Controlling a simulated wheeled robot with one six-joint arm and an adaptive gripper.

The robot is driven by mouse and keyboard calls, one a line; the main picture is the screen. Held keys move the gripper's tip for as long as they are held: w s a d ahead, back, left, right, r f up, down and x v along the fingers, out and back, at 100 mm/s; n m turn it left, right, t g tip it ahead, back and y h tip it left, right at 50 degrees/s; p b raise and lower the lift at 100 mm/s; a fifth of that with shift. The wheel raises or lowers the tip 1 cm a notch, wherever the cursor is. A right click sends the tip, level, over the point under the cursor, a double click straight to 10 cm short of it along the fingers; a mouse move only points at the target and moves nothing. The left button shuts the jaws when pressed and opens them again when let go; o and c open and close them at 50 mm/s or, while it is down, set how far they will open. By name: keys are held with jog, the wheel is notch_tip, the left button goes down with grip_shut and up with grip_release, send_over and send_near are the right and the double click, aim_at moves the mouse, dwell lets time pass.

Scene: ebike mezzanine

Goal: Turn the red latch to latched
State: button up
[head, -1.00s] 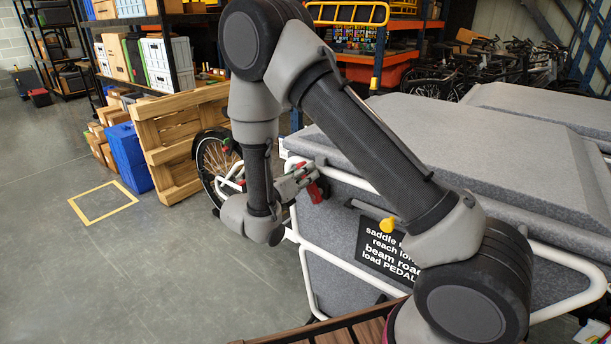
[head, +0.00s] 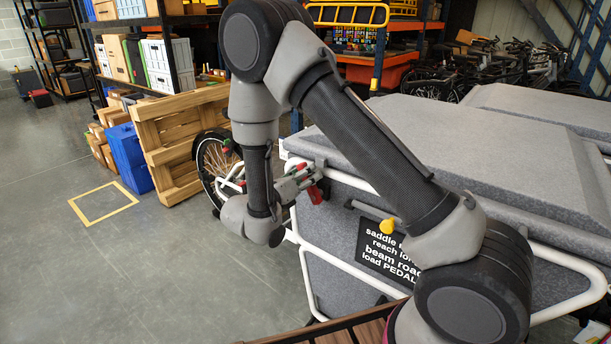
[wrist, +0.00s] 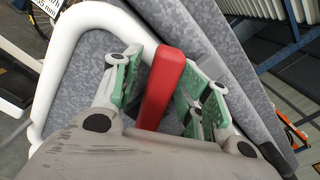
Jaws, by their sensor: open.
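The red latch (head: 315,194) is on the side of the grey cargo box (head: 440,150), near the corner of its white tube frame. In the wrist view the red latch (wrist: 162,88) is a long red bar slanting between my gripper's two green-padded fingers. My gripper (wrist: 162,85) is open, with one finger on each side of the bar. A narrow gap shows on the left; on the right the finger is close, and I cannot tell if it touches. In the head view my gripper (head: 300,178) is small beside the latch. The latch's pivot is hidden.
The white tube (wrist: 68,50) curves close to the left finger in the wrist view. A yellow knob (head: 388,226) and a black text sign (head: 385,250) are on the box side. A wooden pallet (head: 180,140) stands left; the floor there is mostly clear.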

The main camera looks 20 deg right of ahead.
jog(key=v, duration=0.8)
jog(key=shift+c, duration=0.4)
